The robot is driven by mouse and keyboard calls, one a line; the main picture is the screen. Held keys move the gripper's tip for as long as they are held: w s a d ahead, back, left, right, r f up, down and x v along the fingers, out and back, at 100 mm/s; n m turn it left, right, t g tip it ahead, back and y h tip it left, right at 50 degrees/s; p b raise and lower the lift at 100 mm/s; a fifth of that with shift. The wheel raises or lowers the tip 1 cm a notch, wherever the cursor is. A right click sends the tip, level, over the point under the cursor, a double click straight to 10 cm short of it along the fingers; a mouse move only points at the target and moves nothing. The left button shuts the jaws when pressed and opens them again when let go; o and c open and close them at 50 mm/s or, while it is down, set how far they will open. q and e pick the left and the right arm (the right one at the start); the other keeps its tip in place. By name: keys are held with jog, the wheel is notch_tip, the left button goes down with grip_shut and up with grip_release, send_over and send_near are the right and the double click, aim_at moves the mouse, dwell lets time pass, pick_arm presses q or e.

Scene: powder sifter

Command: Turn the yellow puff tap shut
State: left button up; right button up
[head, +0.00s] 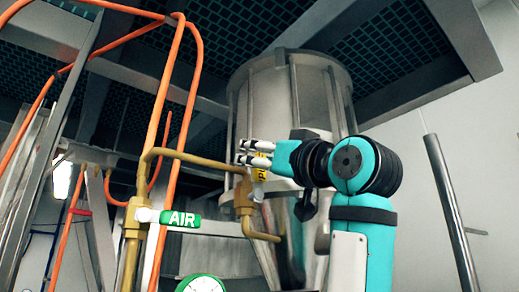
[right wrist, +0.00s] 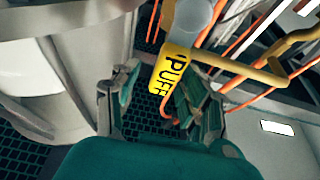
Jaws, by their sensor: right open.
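The yellow puff tap handle (head: 260,168) is on the brass pipework in front of the steel vessel. It is partly hidden by my right gripper (head: 247,153) in the head view. In the right wrist view the yellow handle (right wrist: 172,75), marked PUFF, extends from a pale round hub (right wrist: 196,17). It lies between the spread fingers of my right gripper (right wrist: 162,92), with gaps visible to both sides. The gripper is open and holds nothing; whether a finger touches the handle I cannot tell. My left gripper is not in view.
A green AIR tap handle (head: 181,219) is on the brass pipe at lower left, above a round gauge (head: 201,285). The steel vessel (head: 290,100) stands close behind my gripper. Orange tubing (head: 163,95) loops at left, and a metal post (head: 447,215) stands at right.

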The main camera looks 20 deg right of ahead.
jog(key=shift+w, duration=0.1)
jog(key=shift+s, duration=0.2)
jog(key=c, duration=0.6)
grip_shut()
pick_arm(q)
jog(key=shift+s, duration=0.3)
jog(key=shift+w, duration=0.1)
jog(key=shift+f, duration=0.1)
pick_arm(e)
jog(key=shift+d, duration=0.1)
